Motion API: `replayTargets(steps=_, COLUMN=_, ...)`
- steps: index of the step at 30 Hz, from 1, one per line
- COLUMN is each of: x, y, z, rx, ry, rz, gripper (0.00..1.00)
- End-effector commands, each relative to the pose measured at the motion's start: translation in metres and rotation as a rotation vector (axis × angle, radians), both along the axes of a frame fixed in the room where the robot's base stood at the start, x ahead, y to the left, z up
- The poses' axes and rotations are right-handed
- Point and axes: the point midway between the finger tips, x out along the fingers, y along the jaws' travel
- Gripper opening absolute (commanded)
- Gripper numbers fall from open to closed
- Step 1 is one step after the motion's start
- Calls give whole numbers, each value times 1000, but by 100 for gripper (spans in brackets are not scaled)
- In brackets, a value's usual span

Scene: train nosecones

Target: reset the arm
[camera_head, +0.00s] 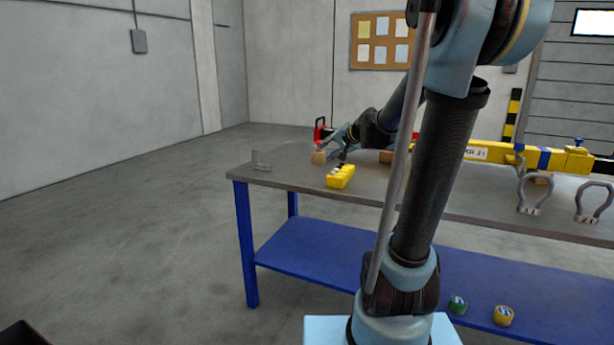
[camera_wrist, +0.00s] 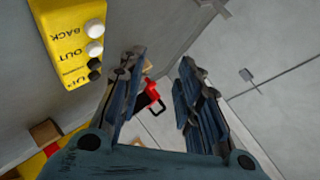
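My arm stretches over the workbench (camera_head: 300,182) in the head view. My gripper (camera_head: 338,142) is above the bench near its left end, small and partly dark there. In the wrist view my gripper (camera_wrist: 159,62) has its two dark blue fingers apart, with nothing between them. A yellow control box (camera_head: 340,177) lies on the bench just below my gripper. It also shows at the upper left of the wrist view (camera_wrist: 66,30), with white and black buttons and the words BACK and OUT.
A red object (camera_head: 319,131) is behind. A yellow beam (camera_head: 492,152) and grey shackles (camera_head: 528,193) are at right.

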Motion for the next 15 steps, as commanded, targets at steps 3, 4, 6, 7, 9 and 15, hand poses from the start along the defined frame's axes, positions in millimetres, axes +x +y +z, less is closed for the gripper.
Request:
replayTargets(steps=3, x=-45, y=-3, z=-18, rx=-96, ry=45, rz=56, gripper=32)
replayTargets(steps=4, x=-56, y=-4, z=-23, rx=-119, ry=58, rz=70, gripper=32)
replayTargets(steps=6, x=-82, y=-7, z=-35, rx=-176, ry=88, rz=101, gripper=32)
replayTargets(steps=7, x=-93, y=-9, z=-40, rx=-200, ry=102, rz=115, gripper=32)
replayTargets(steps=9, x=-118, y=-14, z=-53, rx=-256, ry=133, rz=145, gripper=32)
replayTargets(steps=15, x=-190, y=-34, z=-91, rx=-414, ry=233, rz=221, gripper=32)
